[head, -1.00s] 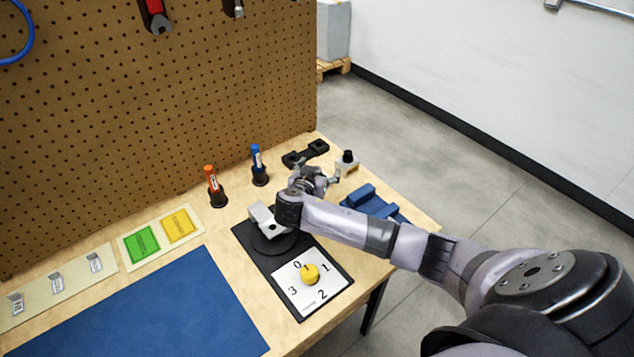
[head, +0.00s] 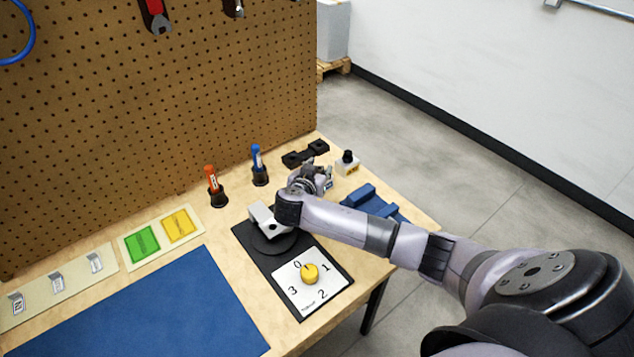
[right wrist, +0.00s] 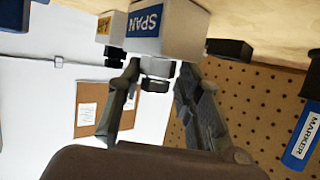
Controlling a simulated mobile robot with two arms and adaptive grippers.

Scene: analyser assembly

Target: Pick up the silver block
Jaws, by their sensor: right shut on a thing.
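A pale block with a blue SPAN label (right wrist: 165,30) and a dark knob fills the top middle of the right wrist view, which is upside down. My right gripper (right wrist: 157,72) is shut on its knob end. In the head view my right gripper (head: 325,180) is over the back right of the table, and the SPAN block is mostly hidden by it. A silver-grey block with a dark hole (head: 266,221) sits on the black round base, beside my right wrist and apart from the fingers. My left gripper is not in view.
A pale block with a yellow label and black knob (head: 347,163) stands just behind. A black holder (head: 306,153), blue cradle (head: 372,202), orange marker (head: 212,180) and blue marker (head: 257,160) stand around. A dial panel (head: 290,285) lies in front. The blue mat (head: 150,310) is clear.

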